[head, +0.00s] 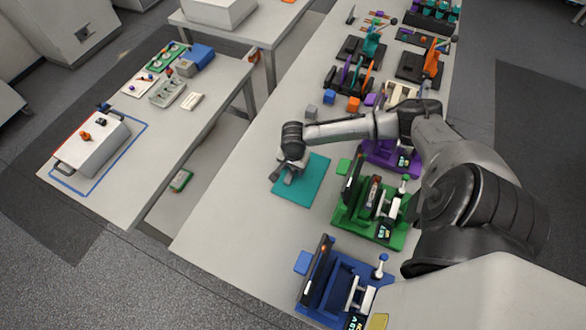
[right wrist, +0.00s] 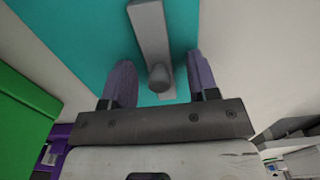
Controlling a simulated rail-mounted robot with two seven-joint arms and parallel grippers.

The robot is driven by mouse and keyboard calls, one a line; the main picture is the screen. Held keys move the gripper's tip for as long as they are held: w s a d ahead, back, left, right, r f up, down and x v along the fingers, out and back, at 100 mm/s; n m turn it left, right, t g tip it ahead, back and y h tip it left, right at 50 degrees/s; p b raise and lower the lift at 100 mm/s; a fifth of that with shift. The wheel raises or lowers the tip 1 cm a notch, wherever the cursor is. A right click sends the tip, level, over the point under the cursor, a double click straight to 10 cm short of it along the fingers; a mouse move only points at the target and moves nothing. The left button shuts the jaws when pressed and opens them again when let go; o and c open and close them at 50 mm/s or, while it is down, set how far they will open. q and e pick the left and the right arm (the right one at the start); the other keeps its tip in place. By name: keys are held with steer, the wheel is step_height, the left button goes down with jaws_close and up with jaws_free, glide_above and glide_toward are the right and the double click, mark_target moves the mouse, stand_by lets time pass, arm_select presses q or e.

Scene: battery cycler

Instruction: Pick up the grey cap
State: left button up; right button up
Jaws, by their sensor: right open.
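A grey piece, which looks like the grey cap (right wrist: 150,30), lies over the teal mat (right wrist: 85,40). It is a flat bar with a short round knob near its lower end. My right gripper (right wrist: 160,82) is open, with one finger on each side of the knob; a gap shows on both sides. In the head view my right gripper (head: 286,174) points down over the left part of the teal mat (head: 306,188) and largely hides the piece. My left gripper is not in view.
Green (head: 370,215) and blue (head: 340,290) fixtures stand to the right of and in front of the mat. A grey block (head: 312,111), blue block (head: 329,97) and orange block (head: 353,104) sit behind. The table left of the mat is clear.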

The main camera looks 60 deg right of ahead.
steer(key=c, duration=1)
